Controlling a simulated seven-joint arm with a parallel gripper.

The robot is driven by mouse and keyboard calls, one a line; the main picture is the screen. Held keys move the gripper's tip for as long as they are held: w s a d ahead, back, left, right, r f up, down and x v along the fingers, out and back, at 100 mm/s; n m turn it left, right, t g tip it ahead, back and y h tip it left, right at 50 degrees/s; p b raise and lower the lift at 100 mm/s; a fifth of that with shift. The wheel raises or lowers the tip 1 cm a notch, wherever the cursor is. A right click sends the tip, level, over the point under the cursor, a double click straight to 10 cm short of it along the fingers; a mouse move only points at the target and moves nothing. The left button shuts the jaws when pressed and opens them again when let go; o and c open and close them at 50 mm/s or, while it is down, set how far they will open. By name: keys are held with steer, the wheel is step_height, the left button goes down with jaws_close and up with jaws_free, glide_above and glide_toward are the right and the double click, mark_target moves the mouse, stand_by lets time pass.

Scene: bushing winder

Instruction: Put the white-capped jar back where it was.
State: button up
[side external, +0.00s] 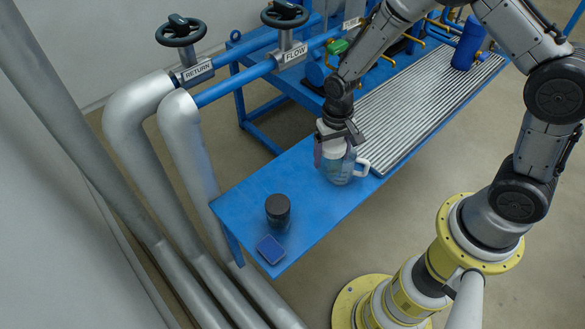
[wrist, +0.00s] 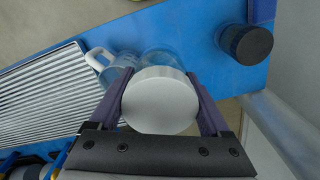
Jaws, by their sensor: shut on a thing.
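My gripper (wrist: 162,128) is shut on the white-capped jar, with one finger on each side of its round white cap (wrist: 159,101). The jar's clear body (wrist: 162,62) shows beyond the cap in the wrist view. In the side view my gripper (side external: 337,145) points down over the blue table, and the jar's white cap (side external: 333,146) shows between the fingers. A clear mug with a white handle (side external: 362,167) is close beside the jar; its handle also shows in the wrist view (wrist: 97,59). The two overlap in the side view. I cannot tell whether the jar touches the table.
A black-lidded jar (side external: 278,211) and a small dark blue box (side external: 270,250) stand at the table's near end. A ribbed metal rack (side external: 420,100) fills the far part, with a blue cylinder (side external: 468,43) on it. Blue table surface (side external: 240,195) is bare around the black-lidded jar.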

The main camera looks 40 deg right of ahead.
steer(key=w+f, duration=0.3)
steer(key=w, duration=0.1)
steer(key=w+f, duration=0.3)
steer(key=w, duration=0.1)
steer(key=w+a+f, duration=0.1)
steer(key=w+f, duration=0.2)
steer(key=w, duration=0.2)
steer(key=shift+a+f, duration=0.1)
steer(key=shift+f, duration=1.75)
steer(key=shift+f, duration=0.1)
steer(key=o, duration=1.2)
